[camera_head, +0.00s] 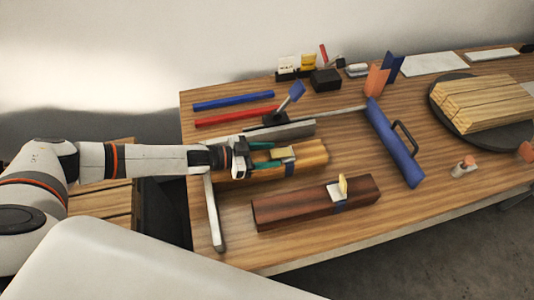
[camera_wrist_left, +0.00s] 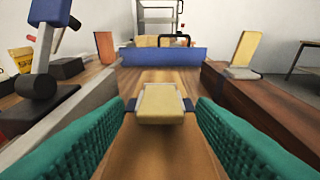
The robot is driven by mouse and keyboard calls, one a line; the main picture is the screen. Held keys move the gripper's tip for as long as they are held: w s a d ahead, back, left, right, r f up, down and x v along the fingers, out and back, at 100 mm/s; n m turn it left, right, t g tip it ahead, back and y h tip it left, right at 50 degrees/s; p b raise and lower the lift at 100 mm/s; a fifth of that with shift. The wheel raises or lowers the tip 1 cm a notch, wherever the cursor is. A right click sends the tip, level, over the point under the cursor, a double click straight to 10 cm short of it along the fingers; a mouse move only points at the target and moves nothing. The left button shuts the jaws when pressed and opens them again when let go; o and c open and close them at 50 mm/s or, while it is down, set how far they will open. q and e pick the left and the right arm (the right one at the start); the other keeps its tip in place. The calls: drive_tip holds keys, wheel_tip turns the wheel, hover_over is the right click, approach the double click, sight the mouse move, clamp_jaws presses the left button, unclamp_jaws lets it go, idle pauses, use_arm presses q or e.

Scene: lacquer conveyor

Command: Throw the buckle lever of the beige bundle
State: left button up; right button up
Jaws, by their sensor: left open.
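The beige bundle (camera_head: 312,157) is a long tan wooden block on the table, with a dark blue strap around it. Its pale buckle lever (camera_head: 283,153) is on top. In the left wrist view the lever (camera_wrist_left: 161,104) appears as a low cream plate centred ahead; its exact tilt is hard to tell. My left gripper (camera_head: 265,156) reaches in from the left over the bundle's near-left part. Its teal fingers (camera_wrist_left: 160,128) are open, one on each side of the bundle's top, with nothing held. The lever lies just beyond the fingertips. My right gripper is not in view.
A dark brown bundle (camera_head: 300,207) with a raised lever (camera_head: 343,184) lies close on the near side. A metal rail (camera_head: 292,130) with a blue-handled clamp (camera_head: 290,96) runs along the far side. A blue bar (camera_head: 393,140) crosses beyond the beige bundle's far end.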

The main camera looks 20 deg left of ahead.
use_arm(q)
drive_tip(key=shift+s+a, duration=0.15)
drive_tip(key=shift+a, duration=0.1)
drive_tip(key=b+v, duration=0.2)
drive_tip(key=v, duration=0.8)
drive_tip(key=shift+s+a, duration=0.15)
drive_tip(key=shift+s, duration=0.05)
drive_tip(key=shift+s+a+r+b, duration=0.2)
drive_tip(key=shift+s+a+b, duration=0.1)
drive_tip(key=shift+a, duration=0.1)
